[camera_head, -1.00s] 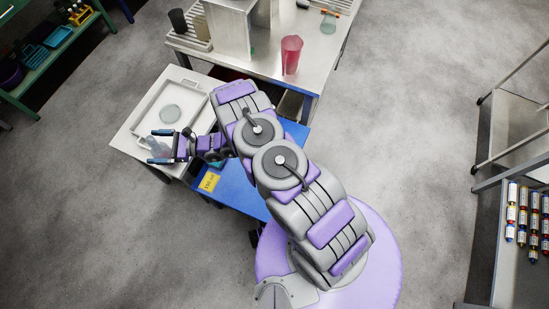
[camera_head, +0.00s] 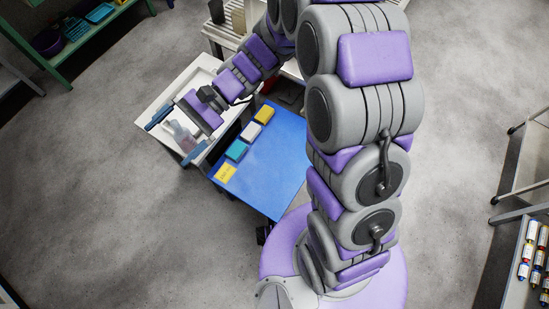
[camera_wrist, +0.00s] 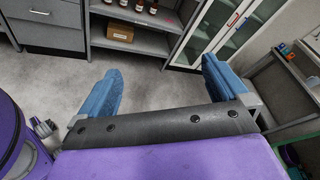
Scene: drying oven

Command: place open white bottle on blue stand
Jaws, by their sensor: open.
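A pale, translucent bottle-like object (camera_head: 180,131) stands or lies near the front-left edge of the white table (camera_head: 152,98). I cannot tell if it is the open white bottle. The blue stand (camera_head: 270,165) is the flat blue-topped table to the right of the white table. My gripper (camera_head: 177,136) is open over the white table's front-left edge, and the pale object shows between its blue fingers from above. In the wrist view my gripper (camera_wrist: 165,92) has nothing between its fingers, only floor and cabinets beyond.
Yellow, teal, white and yellow blocks or labels line the blue stand's left edge, such as the teal one (camera_head: 237,150). Most of its top is clear. A green shelf (camera_head: 75,40) stands at the upper left. A rack with vials (camera_head: 533,260) is at the right.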

